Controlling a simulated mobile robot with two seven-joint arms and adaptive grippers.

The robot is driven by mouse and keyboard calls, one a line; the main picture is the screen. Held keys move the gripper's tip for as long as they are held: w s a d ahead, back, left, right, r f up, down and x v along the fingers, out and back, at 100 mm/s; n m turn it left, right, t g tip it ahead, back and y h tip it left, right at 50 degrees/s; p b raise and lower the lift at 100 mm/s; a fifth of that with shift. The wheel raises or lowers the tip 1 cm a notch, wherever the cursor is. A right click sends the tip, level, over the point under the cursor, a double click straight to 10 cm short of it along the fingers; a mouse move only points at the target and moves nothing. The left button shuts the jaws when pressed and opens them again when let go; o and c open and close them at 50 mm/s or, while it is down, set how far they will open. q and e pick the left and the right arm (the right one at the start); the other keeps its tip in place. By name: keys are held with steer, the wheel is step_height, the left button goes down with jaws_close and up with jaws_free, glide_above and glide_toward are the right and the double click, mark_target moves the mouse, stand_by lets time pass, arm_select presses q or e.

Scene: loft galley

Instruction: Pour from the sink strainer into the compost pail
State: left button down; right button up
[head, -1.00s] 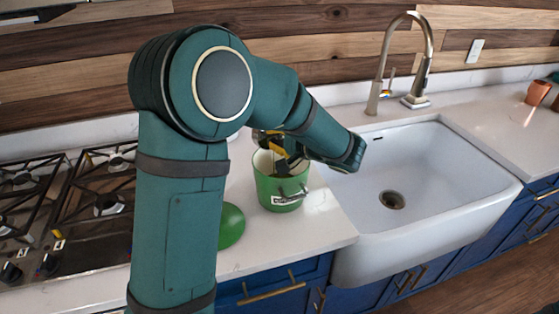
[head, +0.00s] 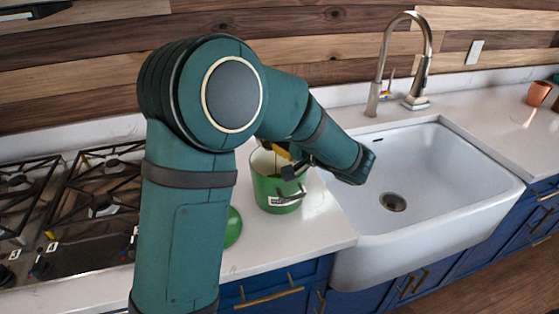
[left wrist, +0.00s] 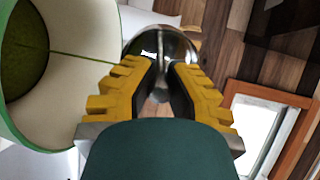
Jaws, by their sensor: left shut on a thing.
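The compost pail (head: 270,190) is green with a cream inside, a wire handle and a small label, and stands on the counter left of the sink. In the left wrist view its open mouth (left wrist: 85,45) fills the left side, with dark green matter inside. My left gripper (head: 283,156) is at the pail's rim in the head view, partly behind my forearm. In the left wrist view its yellow fingers (left wrist: 160,70) are shut on the shiny metal sink strainer (left wrist: 160,42), beside the pail's mouth. The strainer's contents are hidden. My right gripper is not in view.
The white sink (head: 420,180) with its tall faucet (head: 425,70) lies right of the pail. A gas stove (head: 85,205) is on the left. A green round lid (head: 233,227) lies on the counter, partly behind my arm. A terracotta pot (head: 539,93) stands far right.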

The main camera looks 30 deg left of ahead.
arm_select(q)
steer(key=shift+d, duration=0.15)
steer(key=shift+s+a+f, duration=0.1)
steer(key=shift+s+a, duration=0.05)
steer(key=shift+a, duration=0.15)
steer(key=shift+b, duration=0.35)
steer(key=shift+d+y, duration=0.3)
steer(key=shift+d, duration=0.1)
steer(key=shift+a+b, duration=0.25)
steer(key=shift+b, duration=0.05)
steer(key=shift+d+y, duration=0.3)
steer(key=shift+a+b, duration=0.2)
steer(key=shift+b, duration=0.2)
steer(key=shift+d, duration=0.3)
steer(key=shift+a+y, duration=0.25)
steer(key=shift+y, duration=0.05)
steer(key=shift+d+r, duration=0.25)
steer(key=shift+d, duration=0.1)
steer(key=shift+a+y+b, duration=0.25)
steer(key=shift+y+b, duration=0.05)
steer(key=shift+d+r, duration=0.2)
steer(key=shift+d, duration=0.1)
steer(key=shift+a, duration=0.1)
